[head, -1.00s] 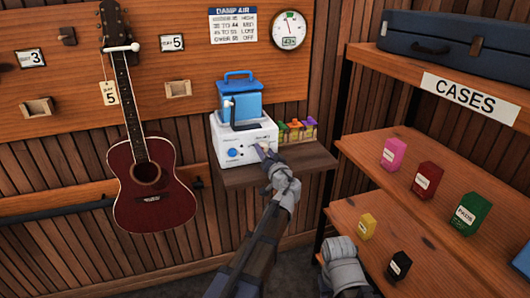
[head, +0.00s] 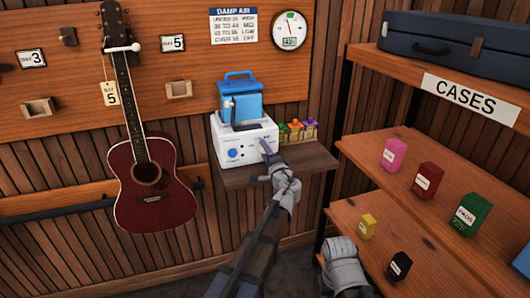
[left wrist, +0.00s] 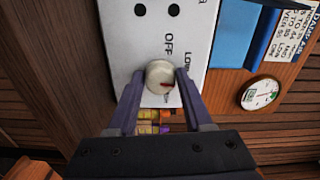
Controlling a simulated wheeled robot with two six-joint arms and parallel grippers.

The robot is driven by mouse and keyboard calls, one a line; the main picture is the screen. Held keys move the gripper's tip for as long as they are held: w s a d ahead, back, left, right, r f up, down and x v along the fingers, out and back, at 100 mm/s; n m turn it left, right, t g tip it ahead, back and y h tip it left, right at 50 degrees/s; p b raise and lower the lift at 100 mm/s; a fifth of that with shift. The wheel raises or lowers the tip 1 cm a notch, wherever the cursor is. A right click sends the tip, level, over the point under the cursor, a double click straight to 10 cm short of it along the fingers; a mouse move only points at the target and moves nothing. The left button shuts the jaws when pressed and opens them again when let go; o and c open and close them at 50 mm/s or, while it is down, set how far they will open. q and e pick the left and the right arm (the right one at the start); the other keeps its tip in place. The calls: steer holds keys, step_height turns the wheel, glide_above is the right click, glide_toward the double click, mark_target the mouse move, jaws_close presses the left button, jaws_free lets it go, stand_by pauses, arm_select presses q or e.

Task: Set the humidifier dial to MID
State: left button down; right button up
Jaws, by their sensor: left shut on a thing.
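The white humidifier (head: 236,145) with a blue tank (head: 243,106) stands on a small wooden wall shelf. Its round pale dial (left wrist: 158,72) is at the front; in the head view my gripper largely covers it. My left gripper (head: 267,154) is at the right side of the front panel. In the left wrist view its two fingers (left wrist: 160,88) are on either side of the dial, shut on it. The dial's red mark points to the right and slightly down. OFF and part of LOW are readable; the marks beyond are hidden by the right finger.
The chart (head: 233,25) and the round gauge (head: 289,30) hang above. Small coloured bottles (head: 297,130) stand right of the humidifier on the shelf (head: 310,160). Shelving with boxes (head: 425,180) is at right.

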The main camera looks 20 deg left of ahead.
arm_select(q)
steer(key=shift+m, duration=1.6)
steer(key=shift+c, duration=1.6)
jaws_free()
steer(key=v, duration=0.7)
steer(key=shift+s+d, duration=0.25)
steer(key=shift+s, duration=0.1)
